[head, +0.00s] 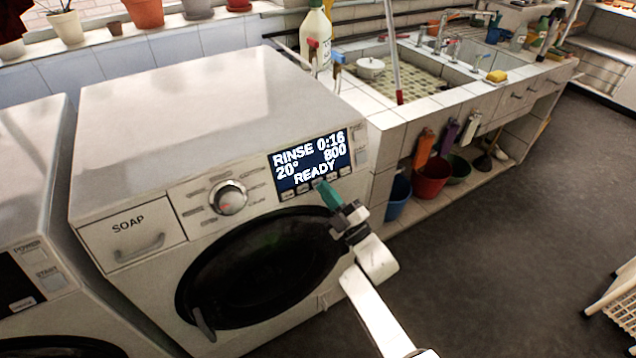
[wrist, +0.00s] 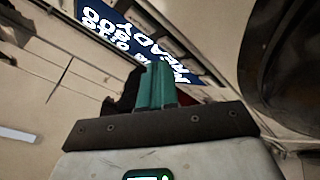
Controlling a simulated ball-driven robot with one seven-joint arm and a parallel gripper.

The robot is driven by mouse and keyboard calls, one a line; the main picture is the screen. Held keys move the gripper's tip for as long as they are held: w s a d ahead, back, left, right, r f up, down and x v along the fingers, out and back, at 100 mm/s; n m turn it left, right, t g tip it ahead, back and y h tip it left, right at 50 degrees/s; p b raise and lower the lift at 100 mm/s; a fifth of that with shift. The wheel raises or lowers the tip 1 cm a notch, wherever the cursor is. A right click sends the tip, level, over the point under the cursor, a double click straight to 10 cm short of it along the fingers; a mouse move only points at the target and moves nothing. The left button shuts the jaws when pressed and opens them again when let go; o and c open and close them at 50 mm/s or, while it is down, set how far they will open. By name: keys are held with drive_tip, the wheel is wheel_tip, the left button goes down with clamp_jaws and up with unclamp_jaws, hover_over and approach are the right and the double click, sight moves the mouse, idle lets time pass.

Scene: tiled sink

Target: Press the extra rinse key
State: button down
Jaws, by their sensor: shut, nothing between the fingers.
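The white washing machine (head: 215,120) has a lit display (head: 310,160) reading "RINSE 0:16", "20°", "800" and "READY". A row of small keys (head: 288,195) runs along the lower edge of the display. Their labels are too small to read, so I cannot tell which is the extra rinse key. My gripper (head: 329,191) has teal fingers, shut and empty, at the right part of this row. It hides part of the row, and I cannot tell whether it touches a key. In the wrist view the shut fingers (wrist: 157,85) point at the panel below the display (wrist: 135,38).
A round dial (head: 230,198) and a soap drawer (head: 132,232) are left of the display. The dark round door (head: 255,265) is below. Another machine (head: 30,200) stands at left. A tiled sink (head: 430,85) is at right, with open floor (head: 500,250) before it.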

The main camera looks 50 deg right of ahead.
drive_tip(key=shift+w+d+f+b, duration=0.15)
drive_tip(key=shift+w+b, duration=0.35)
drive_tip(key=shift+b, duration=0.25)
idle(0.7)
drive_tip(key=shift+s, duration=0.15)
drive_tip(key=shift+s+r, duration=0.2)
drive_tip(key=shift+s, duration=0.15)
drive_tip(key=s+a+r+p, duration=0.2)
drive_tip(key=s+p, duration=0.1)
drive_tip(key=s, duration=0.2)
drive_tip(key=shift+s, duration=0.25)
idle(0.4)
